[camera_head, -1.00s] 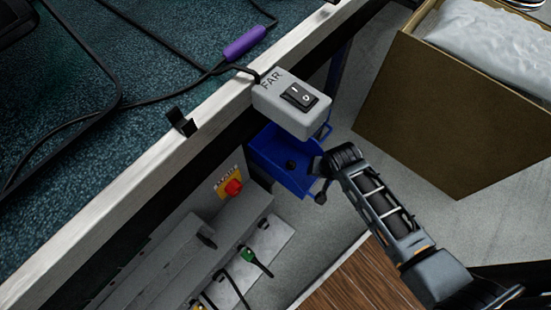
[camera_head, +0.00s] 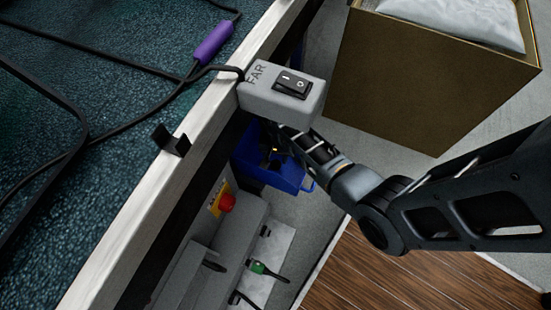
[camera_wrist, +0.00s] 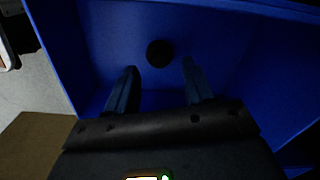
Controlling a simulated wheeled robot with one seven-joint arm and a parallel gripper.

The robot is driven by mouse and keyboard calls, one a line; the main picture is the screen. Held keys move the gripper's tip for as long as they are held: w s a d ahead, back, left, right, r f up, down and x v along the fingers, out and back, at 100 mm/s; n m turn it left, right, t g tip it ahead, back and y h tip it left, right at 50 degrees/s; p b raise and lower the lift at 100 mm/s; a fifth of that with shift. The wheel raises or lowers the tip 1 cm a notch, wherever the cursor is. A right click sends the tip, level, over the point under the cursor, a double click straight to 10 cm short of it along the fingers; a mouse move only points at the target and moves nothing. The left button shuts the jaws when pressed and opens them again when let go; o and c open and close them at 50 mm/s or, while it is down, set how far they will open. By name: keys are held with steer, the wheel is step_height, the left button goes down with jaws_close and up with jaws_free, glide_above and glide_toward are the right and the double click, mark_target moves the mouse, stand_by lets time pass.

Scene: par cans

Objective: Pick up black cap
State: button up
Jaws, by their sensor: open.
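The black cap (camera_wrist: 159,53) is a small, round, dark piece lying on the floor of the blue bin (camera_wrist: 240,55) in the wrist view. My gripper (camera_wrist: 159,75) is open and empty. Its two fingers point toward the cap, one to each side, with the cap beyond the tips. In the head view the blue bin (camera_head: 297,181) sits low below the table edge, and my arm reaches down to it. There I cannot make out the cap behind the arm and gripper.
A grey switch box (camera_head: 284,92) marked FAR sticks out from the white table edge (camera_head: 200,125) above the bin. A cardboard box (camera_head: 400,85) with a white bag stands at right. A panel with a red button (camera_head: 226,202) is at lower left.

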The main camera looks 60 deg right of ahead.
mark_target(276, 162)
step_height(276, 162, down, 3)
steer(key=shift+f+b, duration=0.1)
steer(key=shift+b, duration=0.45)
steer(key=c, duration=0.9)
steer(key=shift+r, duration=0.2)
step_height(276, 162, up, 10)
steer(key=p, duration=0.5)
